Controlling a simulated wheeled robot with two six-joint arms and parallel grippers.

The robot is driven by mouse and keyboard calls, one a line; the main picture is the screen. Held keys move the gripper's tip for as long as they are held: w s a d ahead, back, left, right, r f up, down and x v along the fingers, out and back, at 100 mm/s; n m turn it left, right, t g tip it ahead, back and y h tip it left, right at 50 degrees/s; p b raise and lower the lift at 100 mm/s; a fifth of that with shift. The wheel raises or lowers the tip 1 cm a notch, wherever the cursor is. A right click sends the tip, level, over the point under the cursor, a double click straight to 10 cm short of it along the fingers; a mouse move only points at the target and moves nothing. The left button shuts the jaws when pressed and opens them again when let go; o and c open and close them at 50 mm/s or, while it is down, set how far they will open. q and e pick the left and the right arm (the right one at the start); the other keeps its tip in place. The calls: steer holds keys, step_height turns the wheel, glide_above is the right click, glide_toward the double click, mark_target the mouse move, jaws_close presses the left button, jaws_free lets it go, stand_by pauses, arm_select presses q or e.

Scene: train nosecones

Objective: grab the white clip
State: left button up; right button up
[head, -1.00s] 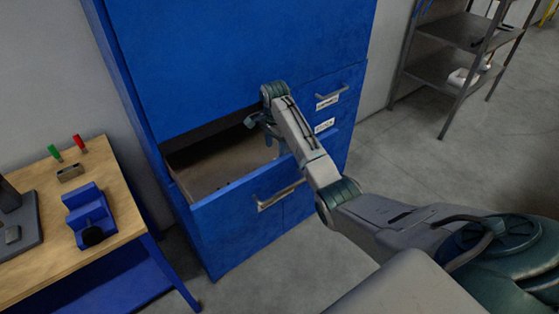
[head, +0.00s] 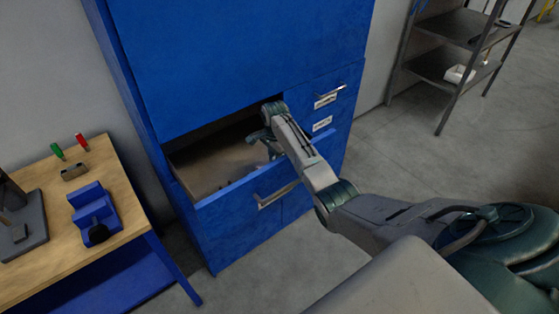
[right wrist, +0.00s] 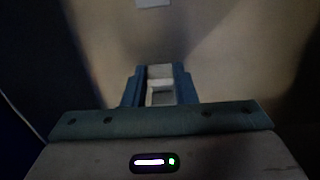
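The open blue drawer (head: 235,199) is in the cabinet's lower part, and my right arm reaches into it. My right gripper (head: 262,143) is over the drawer's inside, near its right end. In the right wrist view the two blue-green fingers of my right gripper (right wrist: 160,88) stand apart. A pale blocky piece (right wrist: 160,72) shows between them, possibly the white clip; I cannot tell whether they touch it. A small white patch (right wrist: 153,3) is at the top edge, too cut off to identify. My left gripper is not in view.
The drawer's front wall and handle (head: 277,195) stand close below my arm. A wooden workbench (head: 125,205) with a blue holder (head: 90,202) is at the left. A metal shelf (head: 445,72) stands at the back right, with free floor before it.

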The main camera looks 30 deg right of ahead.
steer(key=shift+c, duration=1.2)
steer(key=shift+r, duration=0.1)
